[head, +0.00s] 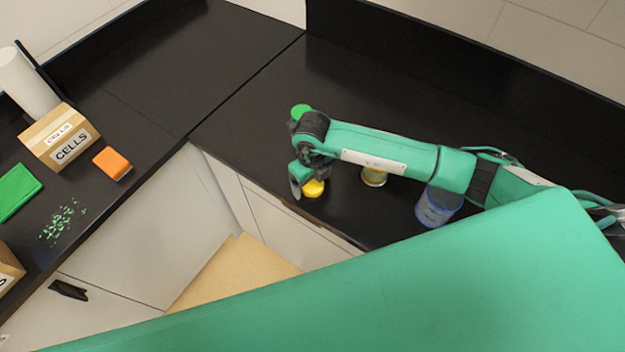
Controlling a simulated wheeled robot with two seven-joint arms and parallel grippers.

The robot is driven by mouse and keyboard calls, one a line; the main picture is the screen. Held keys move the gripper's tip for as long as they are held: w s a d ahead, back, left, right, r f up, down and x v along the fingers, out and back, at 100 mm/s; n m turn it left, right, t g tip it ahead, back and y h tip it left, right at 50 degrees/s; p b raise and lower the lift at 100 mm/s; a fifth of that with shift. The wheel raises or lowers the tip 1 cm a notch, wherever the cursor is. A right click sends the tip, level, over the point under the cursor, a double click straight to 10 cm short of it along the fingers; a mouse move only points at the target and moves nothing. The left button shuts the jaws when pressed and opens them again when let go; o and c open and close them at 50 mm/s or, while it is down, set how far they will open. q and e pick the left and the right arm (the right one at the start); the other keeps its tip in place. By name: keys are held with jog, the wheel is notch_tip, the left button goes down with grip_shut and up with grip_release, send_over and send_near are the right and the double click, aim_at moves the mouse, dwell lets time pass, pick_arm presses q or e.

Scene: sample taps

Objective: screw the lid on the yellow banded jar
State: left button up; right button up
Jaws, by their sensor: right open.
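A yellow lid (314,189) lies on the black counter near its front edge. My right gripper (301,184) is open just at the lid's left side, its fingers pointing down; I cannot tell whether they touch it. A clear jar with a yellow band (374,178) stands to the right of the lid, partly hidden by my right forearm. Its top is mostly covered by the arm. My left gripper is not in view.
A blue clear container (436,208) stands to the right, partly behind my arm. A green round object (300,110) shows behind the right wrist.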

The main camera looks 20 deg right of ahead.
aim_at(312, 183)
jog(key=shift+f, duration=0.2)
jog(key=c, duration=1.1)
jog(key=shift+o, duration=0.2)
jog(key=shift+r, duration=0.15)
notch_tip(312, 183, up, 20)
jog(key=b, duration=0.6)
